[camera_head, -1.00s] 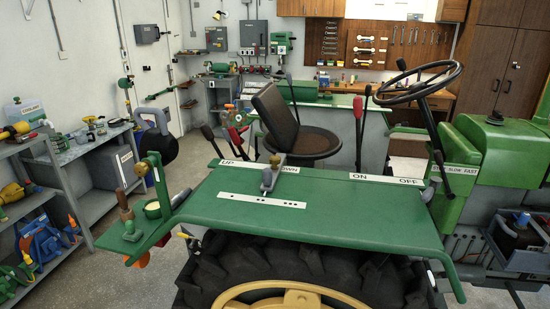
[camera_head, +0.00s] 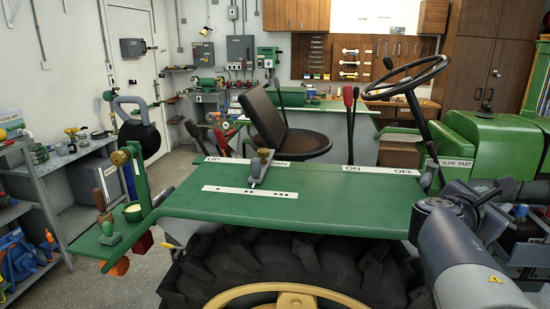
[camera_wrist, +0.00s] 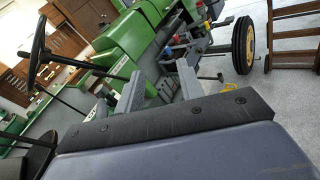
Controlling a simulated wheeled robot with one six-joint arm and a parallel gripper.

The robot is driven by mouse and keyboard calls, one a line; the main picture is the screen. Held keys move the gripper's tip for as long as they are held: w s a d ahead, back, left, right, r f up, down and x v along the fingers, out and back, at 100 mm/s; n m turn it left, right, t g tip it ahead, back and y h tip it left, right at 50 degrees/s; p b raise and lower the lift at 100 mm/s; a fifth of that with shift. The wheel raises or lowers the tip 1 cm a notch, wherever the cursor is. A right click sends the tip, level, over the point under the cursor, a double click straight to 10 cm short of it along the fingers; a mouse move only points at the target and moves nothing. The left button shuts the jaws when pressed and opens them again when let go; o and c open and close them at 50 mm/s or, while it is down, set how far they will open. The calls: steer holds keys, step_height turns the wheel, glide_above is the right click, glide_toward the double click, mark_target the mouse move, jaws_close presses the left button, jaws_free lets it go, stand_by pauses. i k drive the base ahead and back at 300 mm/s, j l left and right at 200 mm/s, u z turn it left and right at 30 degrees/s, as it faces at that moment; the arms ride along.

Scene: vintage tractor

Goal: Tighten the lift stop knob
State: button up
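A small grey stop with a knob on top (camera_head: 262,162), which looks like the lift stop knob, stands on the green fender (camera_head: 330,193). In the head view my arm is at the lower right, well right of the knob.
A large tyre (camera_head: 300,258) lies below. The air above the fender's middle is clear. A shelf (camera_head: 60,180) stands at left.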

mark_target(263, 154)
steer(key=i+j, duration=0.25)
steer(key=j, duration=0.2)
steer(key=i+j, duration=0.25)
steer(key=j, duration=0.25)
steer(key=i+j+u, duration=0.1)
steer(key=i+j, duration=0.15)
steer(key=j, duration=0.2)
steer(key=i+j, duration=0.25)
steer(key=j, duration=0.2)
steer(key=i+j, duration=0.3)
steer(key=j, duration=0.15)
